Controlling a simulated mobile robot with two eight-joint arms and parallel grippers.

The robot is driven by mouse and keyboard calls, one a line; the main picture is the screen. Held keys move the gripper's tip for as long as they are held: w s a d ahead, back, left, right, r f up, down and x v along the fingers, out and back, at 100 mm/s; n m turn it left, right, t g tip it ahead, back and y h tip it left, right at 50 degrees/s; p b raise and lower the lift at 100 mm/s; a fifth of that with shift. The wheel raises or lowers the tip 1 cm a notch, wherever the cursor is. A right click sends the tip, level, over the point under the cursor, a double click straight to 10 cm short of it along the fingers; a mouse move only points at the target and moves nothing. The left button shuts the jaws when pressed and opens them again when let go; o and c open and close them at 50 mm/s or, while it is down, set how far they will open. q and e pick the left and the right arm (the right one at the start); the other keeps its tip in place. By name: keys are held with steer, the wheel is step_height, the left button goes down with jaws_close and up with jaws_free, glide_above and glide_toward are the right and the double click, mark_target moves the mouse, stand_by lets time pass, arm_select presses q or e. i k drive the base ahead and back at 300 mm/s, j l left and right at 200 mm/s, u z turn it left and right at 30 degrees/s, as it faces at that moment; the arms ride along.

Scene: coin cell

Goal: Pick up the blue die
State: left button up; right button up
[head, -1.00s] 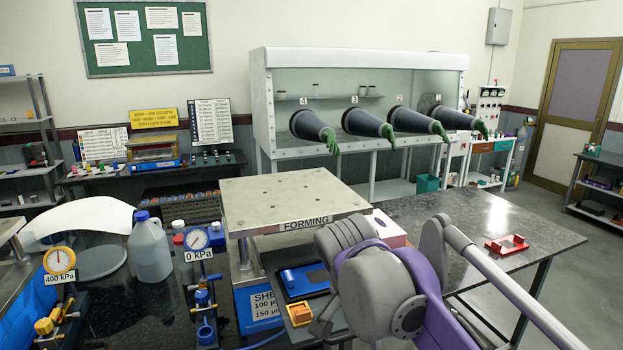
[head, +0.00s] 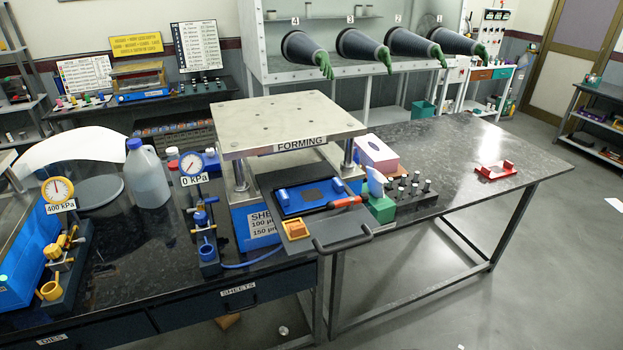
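A flat blue rectangular piece (head: 308,196) with a dark square in its middle lies on the black slide plate (head: 272,187) of the forming press (head: 290,120). It is the only flat blue piece I see there; I cannot tell for sure that it is the blue die. It sits below the press's raised metal top plate and sticks out at the front. Neither of my grippers is in view.
Gauge stands (head: 192,168) and a jug (head: 147,175) stand left. The right table (head: 450,150) is mostly clear.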

mark_target(300, 200)
steer(key=l+u, duration=0.1)
steer(key=u, duration=1.1)
steer(key=l+u, duration=0.6)
steer(key=u, duration=0.15)
steer(key=k+l+u, duration=0.15)
steer(key=l+u, duration=0.2)
steer(key=k+l+u, duration=0.3)
steer(key=l, duration=0.15)
steer(key=k+l+u, duration=0.4)
steer(key=k+l, duration=0.9)
steer(key=l, duration=0.1)
